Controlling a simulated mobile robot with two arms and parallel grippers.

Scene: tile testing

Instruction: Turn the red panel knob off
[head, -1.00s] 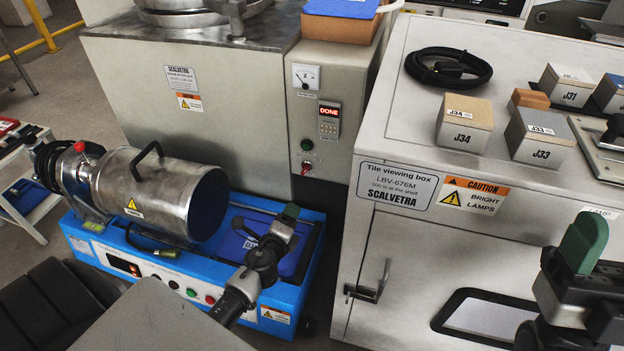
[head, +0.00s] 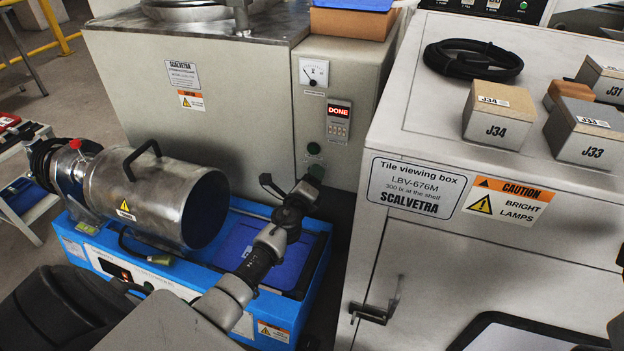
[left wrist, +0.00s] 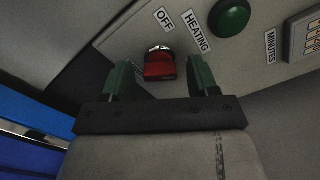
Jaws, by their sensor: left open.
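The red knob (left wrist: 160,67) shows in the left wrist view on the grey panel, near the labels OFF (left wrist: 163,19) and HEATING (left wrist: 196,31). I cannot tell which label it points to. My left gripper (left wrist: 157,78) is open, with one green finger on either side of the knob; no clear contact shows. In the head view my left gripper (head: 313,173) is at the panel's lower part, below the red DONE display (head: 338,112), and hides the knob. Only a dark sliver, likely of my right gripper, shows at the right edge.
A round green button (left wrist: 229,16) is beside the knob. The blue machine with a metal drum (head: 160,195) stands at left below my left arm. The tile viewing box (head: 385,245) stands close on the right, with sample blocks and a coiled black cable (head: 472,60) on top.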

